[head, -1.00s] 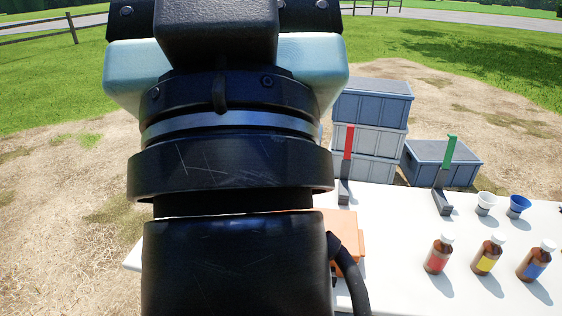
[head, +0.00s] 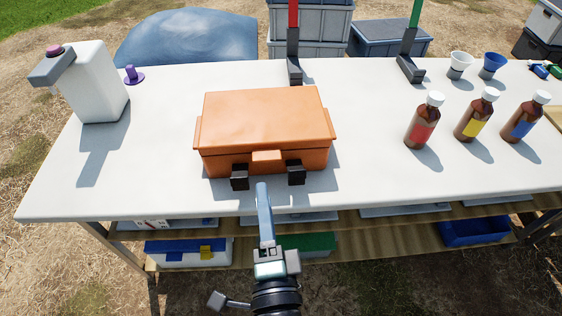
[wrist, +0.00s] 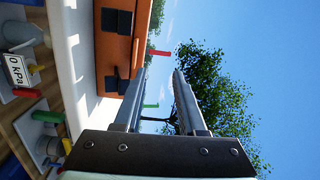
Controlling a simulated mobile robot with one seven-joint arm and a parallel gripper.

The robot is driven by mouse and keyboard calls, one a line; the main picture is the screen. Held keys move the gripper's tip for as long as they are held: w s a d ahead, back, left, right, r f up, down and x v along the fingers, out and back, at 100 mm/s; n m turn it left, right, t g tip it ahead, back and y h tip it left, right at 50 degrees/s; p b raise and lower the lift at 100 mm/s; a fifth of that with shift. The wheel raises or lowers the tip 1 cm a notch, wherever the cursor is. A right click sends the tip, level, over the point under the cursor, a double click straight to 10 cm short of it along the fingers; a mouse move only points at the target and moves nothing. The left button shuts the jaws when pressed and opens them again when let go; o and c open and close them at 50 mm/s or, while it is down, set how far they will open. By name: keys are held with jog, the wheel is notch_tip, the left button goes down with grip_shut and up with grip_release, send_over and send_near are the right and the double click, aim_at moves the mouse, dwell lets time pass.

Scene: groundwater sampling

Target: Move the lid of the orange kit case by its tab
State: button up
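The orange kit case (head: 262,125) stands on the white table with its lid (head: 262,108) down. The orange tab (head: 267,156) sticks out at the middle of the lid's front edge, between two black latches (head: 239,178) (head: 296,173). My gripper (head: 262,188) is in front of the case, just below the tab in the head view, apparently apart from it. In the wrist view its two fingers (wrist: 159,75) are spread with nothing between them.
A white jug (head: 95,85) stands at the left. Three brown bottles (head: 421,122) stand at the right, with two small cups (head: 461,62) (head: 492,64) behind. Red (head: 293,15) and green (head: 414,14) uprights stand at the back. A shelf (head: 350,222) with gear lies below the table.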

aim_at(267, 162)
notch_tip(267, 162, down, 4)
jog(key=s+d+m, duration=0.1)
jog(key=m, duration=0.1)
jog(key=shift+g+h, duration=0.3)
jog(key=w+p, duration=0.2)
jog(key=w, duration=1)
jog(key=shift+w+a+f, duration=0.1)
jog(key=shift+w, duration=0.3)
jog(key=shift+c, duration=0.2)
grip_shut()
